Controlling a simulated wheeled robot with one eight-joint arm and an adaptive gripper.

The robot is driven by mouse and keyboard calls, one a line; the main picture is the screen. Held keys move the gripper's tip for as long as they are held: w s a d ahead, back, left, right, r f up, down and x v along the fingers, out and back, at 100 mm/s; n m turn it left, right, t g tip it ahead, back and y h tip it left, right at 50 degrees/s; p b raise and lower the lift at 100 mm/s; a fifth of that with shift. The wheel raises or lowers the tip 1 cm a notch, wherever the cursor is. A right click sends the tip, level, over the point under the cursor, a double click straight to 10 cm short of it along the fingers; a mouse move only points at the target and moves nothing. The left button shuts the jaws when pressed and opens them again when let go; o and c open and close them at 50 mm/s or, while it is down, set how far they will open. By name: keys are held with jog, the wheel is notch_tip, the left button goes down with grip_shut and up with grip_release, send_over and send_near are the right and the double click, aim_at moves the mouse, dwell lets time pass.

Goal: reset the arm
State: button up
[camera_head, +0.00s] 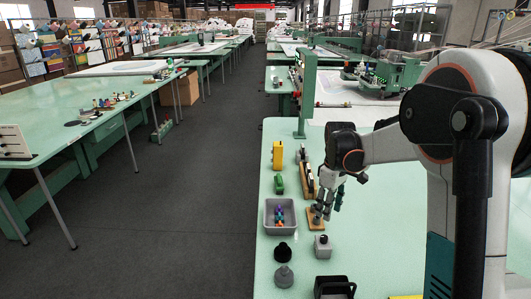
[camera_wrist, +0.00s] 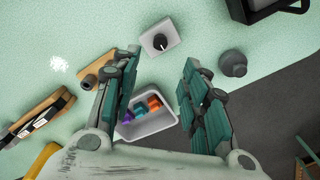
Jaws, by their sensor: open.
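My gripper (camera_head: 328,208) hangs fingers-down over the near green table (camera_head: 380,255) in the head view. In the wrist view my gripper (camera_wrist: 162,68) shows two spread teal-padded fingers with nothing between the pads. A grey tray (camera_wrist: 152,134) with orange, teal and purple pieces lies below the fingers. The same tray (camera_head: 281,232) stands left of my gripper in the head view. A small wooden piece (camera_head: 315,224) is close beside the fingertips; I cannot tell whether they touch.
A grey block with a black knob (camera_head: 322,246), a black round piece (camera_head: 283,252), a grey weight (camera_head: 284,277) and a black bin (camera_head: 335,288) stand nearer. A yellow piece (camera_head: 277,155) and a green piece (camera_head: 279,184) stand beyond the tray. A dark aisle (camera_head: 195,200) is clear.

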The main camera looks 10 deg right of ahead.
jog(key=s+a+r+m+t, duration=0.35)
jog(key=s+a+r, duration=0.45)
jog(key=s+r, duration=0.45)
jog(key=s+a+f+m+t, duration=0.1)
jog(key=s+a+t, duration=0.1)
jog(key=s, duration=0.5)
jog(key=s+a+f+m+t, duration=0.1)
jog(key=s+a+f+m, duration=0.1)
jog(key=s, duration=0.5)
jog(key=shift+s+a+f+t, duration=0.25)
jog(key=shift+s+a+t, duration=0.1)
jog(key=shift+a, duration=0.1)
